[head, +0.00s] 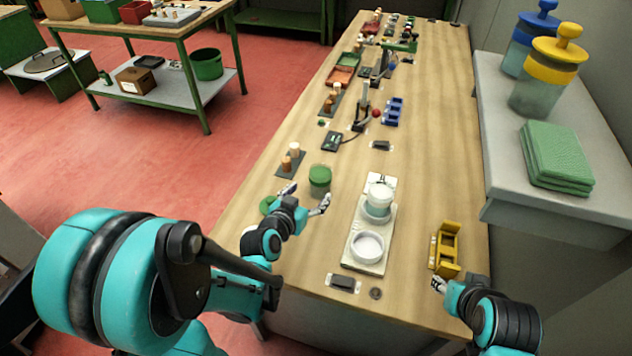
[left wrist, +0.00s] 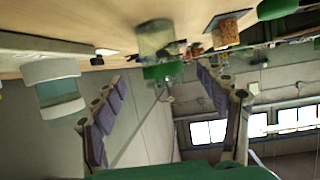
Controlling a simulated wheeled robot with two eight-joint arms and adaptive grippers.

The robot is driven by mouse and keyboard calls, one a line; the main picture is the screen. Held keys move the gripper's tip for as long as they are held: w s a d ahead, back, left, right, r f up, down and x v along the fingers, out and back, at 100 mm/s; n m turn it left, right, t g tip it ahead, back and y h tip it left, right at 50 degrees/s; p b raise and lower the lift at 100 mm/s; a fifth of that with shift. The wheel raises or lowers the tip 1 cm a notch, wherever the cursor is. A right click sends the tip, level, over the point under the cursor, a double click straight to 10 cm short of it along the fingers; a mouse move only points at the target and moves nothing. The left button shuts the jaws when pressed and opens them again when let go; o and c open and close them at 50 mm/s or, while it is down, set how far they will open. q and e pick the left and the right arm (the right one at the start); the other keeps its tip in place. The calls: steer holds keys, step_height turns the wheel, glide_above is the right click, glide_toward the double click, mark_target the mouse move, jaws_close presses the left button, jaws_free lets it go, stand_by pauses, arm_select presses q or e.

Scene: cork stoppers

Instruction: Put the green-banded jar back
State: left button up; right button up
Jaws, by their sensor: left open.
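A jar with a green top (head: 320,176) stands upright on the bench, just beyond my left gripper (head: 306,197). In the left wrist view, which is upside down, this jar's clear body and green band (left wrist: 163,71) show between and beyond the fingers.
A white tray (head: 348,254) right of the jar bears a white-lidded jar (head: 380,192) and a round dish (head: 367,246). Cork stoppers on a dark base (head: 290,163) stand behind left. A shelf (head: 494,110) holds lidded jars and green cloths.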

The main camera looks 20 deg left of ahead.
arm_select(q)
steer(key=v, duration=0.3)
steer(key=shift+r+p, duration=0.1)
steer(key=shift+p, duration=0.2)
steer(key=s+r+g, duration=0.1)
steer(key=s+g, duration=0.2)
steer(key=s, duration=0.4)
steer(key=s+d+r+n+g+y, duration=0.1)
steer(key=s+g, duration=0.2)
steer(key=s, duration=0.4)
steer(key=shift+s+r+y, duration=0.3)
steer(key=shift+s+r, duration=0.05)
